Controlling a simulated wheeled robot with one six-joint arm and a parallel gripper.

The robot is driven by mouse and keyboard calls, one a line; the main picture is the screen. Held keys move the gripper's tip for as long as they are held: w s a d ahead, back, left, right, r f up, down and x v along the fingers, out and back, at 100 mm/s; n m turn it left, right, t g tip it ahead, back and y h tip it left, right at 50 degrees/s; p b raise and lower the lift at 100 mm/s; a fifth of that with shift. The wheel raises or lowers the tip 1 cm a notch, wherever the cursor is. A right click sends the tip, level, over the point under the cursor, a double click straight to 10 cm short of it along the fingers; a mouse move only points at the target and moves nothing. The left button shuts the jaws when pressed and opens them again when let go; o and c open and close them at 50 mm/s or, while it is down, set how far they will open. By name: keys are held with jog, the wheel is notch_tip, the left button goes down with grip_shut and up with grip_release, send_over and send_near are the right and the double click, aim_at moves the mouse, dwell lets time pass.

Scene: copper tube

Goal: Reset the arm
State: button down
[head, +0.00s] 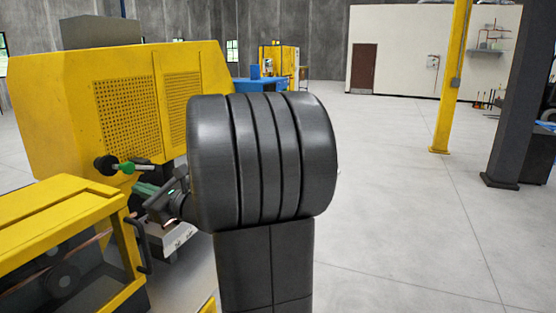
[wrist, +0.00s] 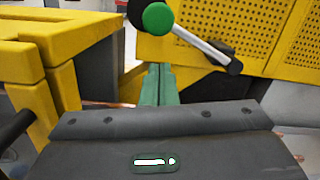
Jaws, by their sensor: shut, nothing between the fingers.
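My gripper (wrist: 159,72) shows in the wrist view as two green fingers lying side by side beyond its dark body, shut and empty. In the head view my gripper (head: 143,189) is left of my large dark arm joint, which hides part of the arm. It is in front of the big yellow machine (head: 60,100) and below a green-capped lever (head: 128,167). The lever also shows in the wrist view (wrist: 205,50), beyond the fingertips. A thin copper-coloured length (head: 104,234) shows inside the yellow frame at the lower left.
The yellow frame (head: 60,215) with a dark handle (head: 140,245) stands close at the left of my gripper. The perforated yellow panel (wrist: 225,30) rises beyond it. Open grey floor (head: 400,220) lies to the right, with a yellow post (head: 452,80) and a dark column (head: 518,100).

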jog(key=f+n+b, duration=0.2)
jog(key=n, duration=0.1)
jog(key=w+f+n+b, duration=0.1)
jog(key=f+n+b, duration=0.1)
jog(key=n, duration=0.1)
jog(key=w+f+n+g+b, duration=0.1)
jog(key=f+n+b, duration=0.1)
jog(key=n, duration=0.2)
jog(key=shift+w+d+f, duration=0.1)
jog(key=shift+d+f, duration=0.2)
jog(key=shift+d, duration=0.05)
jog(key=shift+n, duration=0.5)
jog(key=shift+w+d+f+b, duration=0.4)
jog(key=shift+w+d+f, duration=0.15)
jog(key=shift+w+d, duration=0.3)
jog(key=shift+w+d+f+b, duration=0.35)
jog(key=shift+w+d+f, duration=0.15)
jog(key=shift+w+d, duration=0.3)
jog(key=shift+s+r, duration=0.1)
jog(key=shift+s, duration=0.05)
